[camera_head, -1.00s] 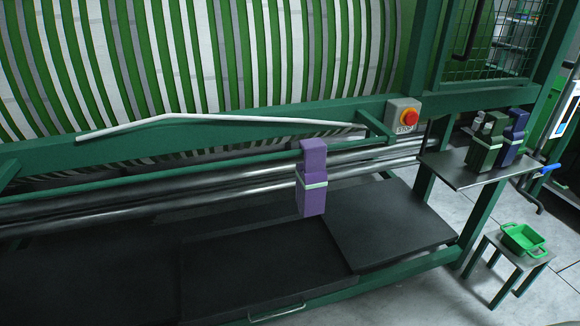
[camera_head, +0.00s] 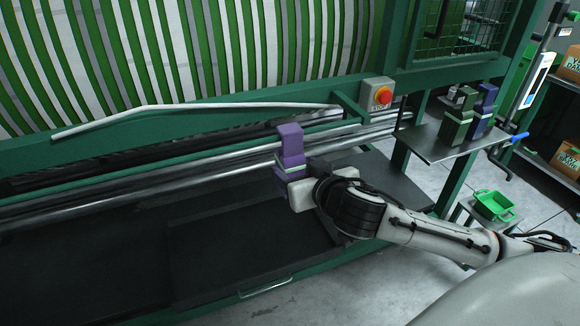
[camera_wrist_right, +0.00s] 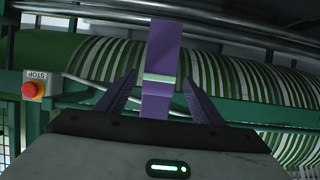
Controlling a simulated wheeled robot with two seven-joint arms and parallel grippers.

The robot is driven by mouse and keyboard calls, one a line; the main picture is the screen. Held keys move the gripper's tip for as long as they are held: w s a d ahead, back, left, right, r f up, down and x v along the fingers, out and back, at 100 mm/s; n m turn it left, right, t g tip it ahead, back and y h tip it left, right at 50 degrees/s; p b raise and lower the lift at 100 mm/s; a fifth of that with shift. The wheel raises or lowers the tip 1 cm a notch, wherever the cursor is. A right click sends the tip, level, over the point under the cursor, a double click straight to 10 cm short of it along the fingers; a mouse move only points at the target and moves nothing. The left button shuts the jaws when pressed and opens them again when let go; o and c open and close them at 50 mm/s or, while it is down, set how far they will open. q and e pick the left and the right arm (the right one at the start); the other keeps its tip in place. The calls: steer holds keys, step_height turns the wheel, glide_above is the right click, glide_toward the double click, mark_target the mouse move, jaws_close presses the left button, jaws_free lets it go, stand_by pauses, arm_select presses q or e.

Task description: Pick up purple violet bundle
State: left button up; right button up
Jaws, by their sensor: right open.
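The purple violet bundle (camera_head: 291,150) hangs upright at the steel rails of the green machine, a pale band around its middle. It also shows in the right wrist view (camera_wrist_right: 163,50), between the two fingers. My right gripper (camera_head: 288,180) is at the bundle's lower part, which it partly hides in the head view. In the wrist view its fingers (camera_wrist_right: 160,90) are open, one on each side of the bundle, with gaps visible. My left gripper is in neither view.
A red stop button (camera_head: 383,96) sits on the machine frame. A side shelf (camera_head: 436,146) holds a green bundle (camera_head: 458,118) and a dark blue bundle (camera_head: 482,110). A green basket (camera_head: 493,205) stands on a low stool. Dark trays (camera_head: 240,250) lie below the rails.

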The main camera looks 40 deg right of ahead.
steer(key=shift+f+p+x, duration=0.2)
steer(key=shift+p+x, duration=0.15)
steer(key=shift+x, duration=2.4)
steer(key=shift+s, duration=0.2)
steer(key=c, duration=1.4)
steer(key=shift+o, duration=0.2)
